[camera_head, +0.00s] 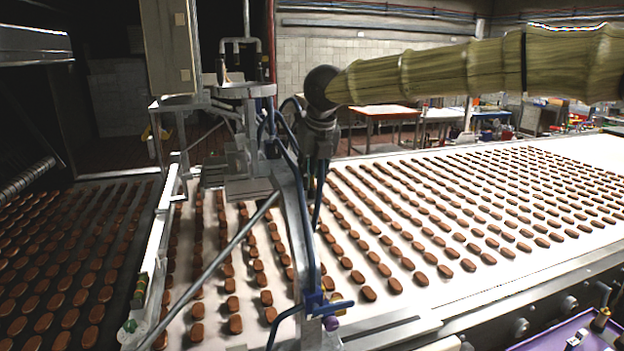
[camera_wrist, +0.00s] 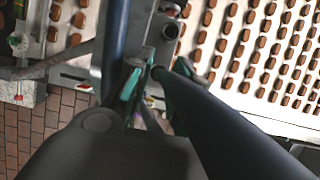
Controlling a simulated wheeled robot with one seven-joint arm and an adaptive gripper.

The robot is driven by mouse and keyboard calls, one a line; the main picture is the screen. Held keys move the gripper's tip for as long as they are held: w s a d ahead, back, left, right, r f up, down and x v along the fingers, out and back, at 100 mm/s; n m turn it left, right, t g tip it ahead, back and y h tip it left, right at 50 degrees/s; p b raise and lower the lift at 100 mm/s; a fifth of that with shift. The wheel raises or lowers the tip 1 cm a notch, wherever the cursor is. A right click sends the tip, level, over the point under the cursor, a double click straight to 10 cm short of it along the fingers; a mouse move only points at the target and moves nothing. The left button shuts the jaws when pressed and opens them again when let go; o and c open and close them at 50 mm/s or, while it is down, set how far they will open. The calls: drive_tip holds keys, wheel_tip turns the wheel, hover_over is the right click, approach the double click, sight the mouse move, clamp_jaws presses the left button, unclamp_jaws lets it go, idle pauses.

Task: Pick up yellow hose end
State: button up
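I cannot make out a held hose end or the width of the gap.
Rows of brown biscuits lie on the white conveyor (camera_head: 560,255). A metal frame (camera_head: 292,205) with blue hoses stands over the belt's left part. A purple tray (camera_head: 555,342) with small items is at the lower right. Brick floor (camera_wrist: 40,130) shows at the wrist view's lower left.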

drive_tip(key=shift+w+f, duration=0.55)
drive_tip(key=shift+f, duration=0.1)
drive_tip(key=shift+s+r, duration=0.15)
drive_tip(key=shift+c, duration=0.4)
drive_tip(key=shift+s, duration=0.1)
drive_tip(key=c, duration=0.3)
drive_tip(key=shift+c, duration=0.5)
